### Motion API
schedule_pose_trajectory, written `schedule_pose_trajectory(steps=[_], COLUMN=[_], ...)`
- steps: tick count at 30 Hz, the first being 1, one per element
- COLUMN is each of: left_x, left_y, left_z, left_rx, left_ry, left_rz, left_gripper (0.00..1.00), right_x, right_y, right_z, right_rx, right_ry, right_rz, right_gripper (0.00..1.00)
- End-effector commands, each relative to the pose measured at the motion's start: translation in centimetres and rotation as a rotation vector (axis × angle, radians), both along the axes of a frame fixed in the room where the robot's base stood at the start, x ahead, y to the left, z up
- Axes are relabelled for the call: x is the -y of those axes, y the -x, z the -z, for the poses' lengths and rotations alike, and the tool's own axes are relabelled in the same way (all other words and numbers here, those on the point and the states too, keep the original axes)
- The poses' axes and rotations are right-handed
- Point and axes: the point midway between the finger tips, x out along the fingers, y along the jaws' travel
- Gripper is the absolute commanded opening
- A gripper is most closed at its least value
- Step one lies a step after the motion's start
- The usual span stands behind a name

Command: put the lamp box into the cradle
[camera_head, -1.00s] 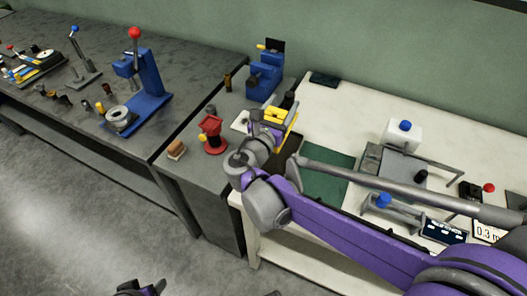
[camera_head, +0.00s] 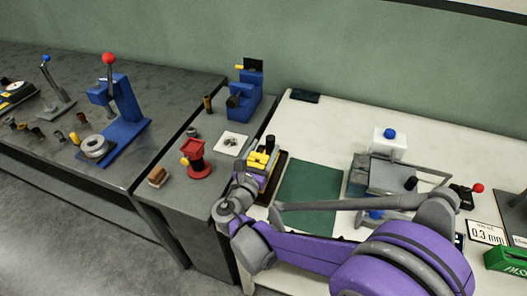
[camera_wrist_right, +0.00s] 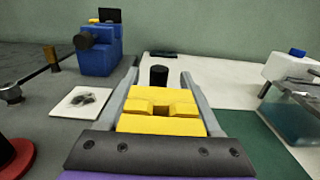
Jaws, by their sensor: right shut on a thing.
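My right gripper (camera_head: 260,163) is shut on the yellow lamp box (camera_head: 257,159). In the right wrist view the box (camera_wrist_right: 162,105) sits between the two grey fingers of the gripper (camera_wrist_right: 160,92). A black cylinder (camera_wrist_right: 158,75) shows just beyond the yellow body; I cannot tell if it belongs to the box. A dark tray with a brown edge (camera_head: 277,181), which looks like the cradle, lies on the white table below and beside the gripper. The gripper and arm hide part of it, and I cannot tell whether the box touches it. My left gripper is out of view.
A green mat (camera_head: 308,190) lies right of the tray, with a grey clear-sided box (camera_head: 385,176) beyond it. A red stand (camera_head: 197,160), a white plate (camera_head: 230,143) and a blue device (camera_head: 243,100) stand on the grey bench to the left.

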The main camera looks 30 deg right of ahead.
Motion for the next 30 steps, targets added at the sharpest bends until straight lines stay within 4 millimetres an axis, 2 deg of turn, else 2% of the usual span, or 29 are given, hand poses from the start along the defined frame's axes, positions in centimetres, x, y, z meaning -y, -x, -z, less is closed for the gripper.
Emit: schedule_pose_trajectory(steps=[11, 12, 16, 27, 30], left_x=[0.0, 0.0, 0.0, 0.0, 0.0], left_y=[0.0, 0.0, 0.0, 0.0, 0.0], left_z=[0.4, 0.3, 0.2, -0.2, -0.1], left_rx=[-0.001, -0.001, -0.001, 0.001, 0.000], left_ry=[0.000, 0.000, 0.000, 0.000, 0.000], left_rz=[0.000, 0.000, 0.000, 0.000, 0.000], left_gripper=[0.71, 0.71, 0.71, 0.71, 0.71], right_x=[0.0, 0.0, 0.0, 0.0, -1.2], right_y=[0.0, 0.0, 0.0, 0.0, 0.9], right_z=[0.4, 0.4, 0.3, -0.2, 0.0], right_rx=[0.000, 0.000, 0.000, 0.001, 0.000], right_ry=[0.001, 0.000, 0.000, -0.001, -0.001], right_rz=[0.000, 0.000, 0.000, 0.000, -0.004], right_gripper=[0.00, 0.72, 0.95, 0.95, 0.95])
